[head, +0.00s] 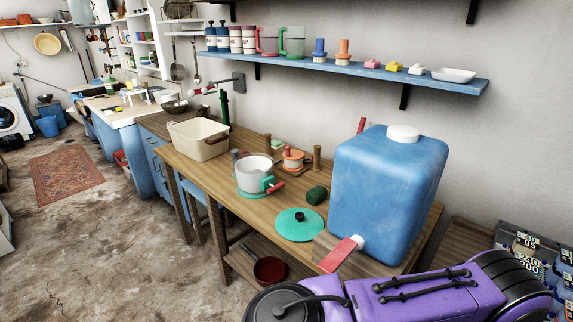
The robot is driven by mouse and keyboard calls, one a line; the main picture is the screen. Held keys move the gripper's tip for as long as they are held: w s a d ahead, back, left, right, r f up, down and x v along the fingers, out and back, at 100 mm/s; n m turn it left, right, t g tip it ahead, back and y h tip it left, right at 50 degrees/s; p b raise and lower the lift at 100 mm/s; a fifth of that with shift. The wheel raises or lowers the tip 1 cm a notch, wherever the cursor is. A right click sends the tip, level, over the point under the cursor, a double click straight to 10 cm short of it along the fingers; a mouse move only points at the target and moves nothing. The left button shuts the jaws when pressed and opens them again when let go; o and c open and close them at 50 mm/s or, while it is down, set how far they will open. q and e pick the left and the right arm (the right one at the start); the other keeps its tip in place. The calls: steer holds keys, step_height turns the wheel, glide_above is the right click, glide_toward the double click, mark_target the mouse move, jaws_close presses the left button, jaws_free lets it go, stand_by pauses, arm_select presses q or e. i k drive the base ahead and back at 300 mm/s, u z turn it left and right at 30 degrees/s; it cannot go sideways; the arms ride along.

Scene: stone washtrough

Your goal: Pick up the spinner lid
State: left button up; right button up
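The spinner lid (290,229) is a round teal disc with a black knob on top. It lies flat on the wooden bench (222,181), near its front edge, in front of the blue tank. A whitish bowl with teal and red parts (252,178) stands behind it to the left; I cannot tell for sure that it is the spinner's bowl. Neither gripper's fingers show in the head view, and nothing is seen touching the lid.
A large blue tank (386,190) with a white cap and red tap handle stands just right of the lid. A dark green object (316,195) lies behind the lid. A cream tub (200,140) stands farther left. A blue shelf (350,72) holding small items overhangs the back.

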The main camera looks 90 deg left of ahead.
mark_target(298, 224)
steer(key=u, duration=2.05)
